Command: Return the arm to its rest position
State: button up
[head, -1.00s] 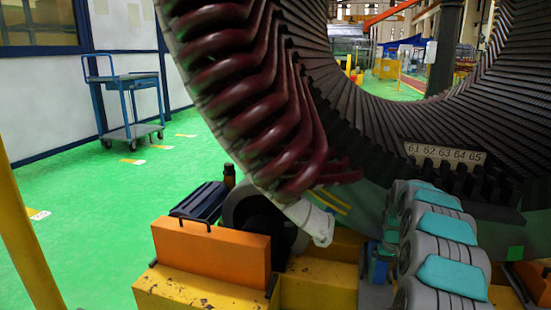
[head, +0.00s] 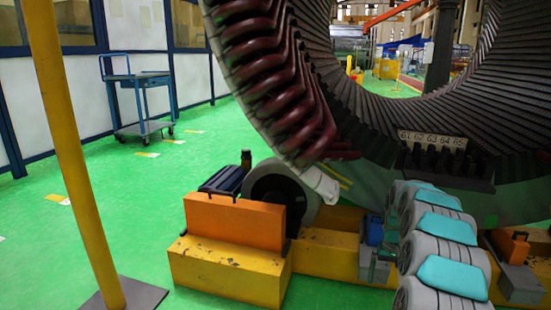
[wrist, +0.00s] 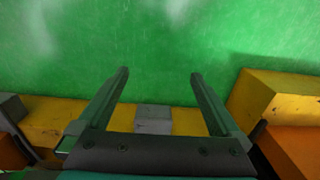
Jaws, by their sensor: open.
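My gripper (wrist: 159,78) shows in the wrist view with its two dark fingers spread apart and nothing between the tips. It is above the green floor (wrist: 160,35), beside a yellow beam. My arm (head: 440,235), grey links with teal covers, looks folded at the lower right of the head view. I cannot make out the gripper there. The large stator (head: 400,110) stands upright behind the arm, with dark red coils (head: 285,85) on its left side and a number plate (head: 432,139) on its inner rim.
A yellow base (head: 228,270) with an orange block (head: 235,222) stands below the stator, beside a dark roller (head: 283,192). A yellow post (head: 72,150) rises at the left. A blue trolley (head: 140,90) stands further back. The green floor between post and base is clear.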

jog(key=s+a+r+n+p, duration=0.1)
jog(key=s+a+r+p, duration=0.1)
jog(key=s+a+r, duration=0.6)
jog(key=s+a+r+n+p, duration=0.1)
jog(key=s+a+r+p, duration=0.1)
jog(key=s+a+r, duration=0.65)
jog(key=s+a+r+g+p, duration=0.1)
jog(key=s+r, duration=0.1)
jog(key=s, duration=1.3)
jog(key=s+a+r+n+p, duration=0.1)
jog(key=s+r+p, duration=0.1)
jog(key=s, duration=1.3)
jog(key=shift+s+a+r+g, duration=0.2)
jog(key=shift+a+g, duration=0.1)
jog(key=shift+g, duration=0.1)
